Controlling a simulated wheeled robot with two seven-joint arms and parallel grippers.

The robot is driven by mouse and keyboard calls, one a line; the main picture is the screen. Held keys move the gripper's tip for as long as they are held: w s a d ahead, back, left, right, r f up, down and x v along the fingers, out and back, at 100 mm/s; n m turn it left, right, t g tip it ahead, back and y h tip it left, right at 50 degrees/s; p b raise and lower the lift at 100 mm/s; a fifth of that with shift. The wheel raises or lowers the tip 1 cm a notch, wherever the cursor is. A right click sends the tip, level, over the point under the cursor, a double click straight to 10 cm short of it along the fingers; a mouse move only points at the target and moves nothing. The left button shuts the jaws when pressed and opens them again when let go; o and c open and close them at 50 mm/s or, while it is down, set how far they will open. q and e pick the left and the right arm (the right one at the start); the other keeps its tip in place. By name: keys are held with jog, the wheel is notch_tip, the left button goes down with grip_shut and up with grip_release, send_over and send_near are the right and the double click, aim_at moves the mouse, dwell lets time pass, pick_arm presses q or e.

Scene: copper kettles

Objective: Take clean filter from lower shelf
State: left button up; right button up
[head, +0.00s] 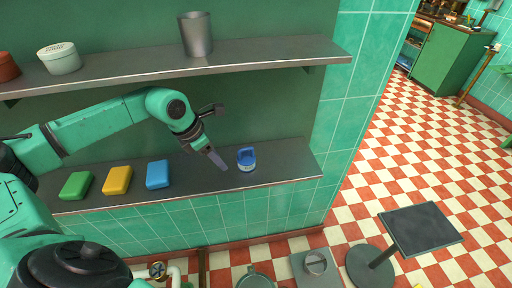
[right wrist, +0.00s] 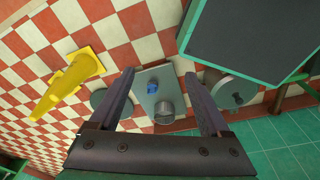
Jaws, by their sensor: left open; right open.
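A small round blue-and-white piece (head: 246,158), which looks like the clean filter, stands on the lower shelf (head: 290,172) near its right end. My left gripper (head: 219,159) is just left of it, pointing down toward the shelf, apart from it and empty. Its fingers overlap in the head view. My right gripper (right wrist: 160,105) is open in the right wrist view, with nothing between its fingers but a view down to the floor.
Green (head: 76,185), yellow (head: 117,180) and blue (head: 158,174) blocks lie left on the lower shelf. A dark-topped stand (head: 420,228) and a yellow cone (right wrist: 68,84) are on the floor.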

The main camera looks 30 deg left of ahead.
aim_at(250, 147)
pick_arm(q)
jog(key=d+r+p, duration=0.2)
jog(key=d, duration=0.1)
jog(key=shift+r, duration=0.25)
pick_arm(e)
jog(key=s+r, duration=0.3)
jog(key=s, duration=0.6)
pick_arm(q)
jog(key=w, duration=0.2)
jog(key=f+p, duration=0.1)
jog(key=shift+w+d, duration=0.4)
jog(key=w+d+p, duration=0.1)
jog(key=w, duration=0.2)
jog(key=shift+d+p, duration=0.4)
jog(key=shift+w+d+p, duration=0.3)
jog(key=shift+w+d, duration=0.1)
jog(key=shift+w, duration=0.15)
jog(key=shift+d+f+p, duration=0.15)
jog(key=shift+f+p, duration=0.25)
jog(key=shift+f, duration=0.25)
jog(key=shift+w, duration=0.1)
jog(key=shift+f, duration=0.1)
jog(key=shift+c, duration=0.9)
jog(key=c, duration=0.5)
grip_shut()
pick_arm(e)
jog(key=w+r, duration=0.3)
jog(key=shift+a+r, duration=0.1)
jog(key=shift+r, duration=0.1)
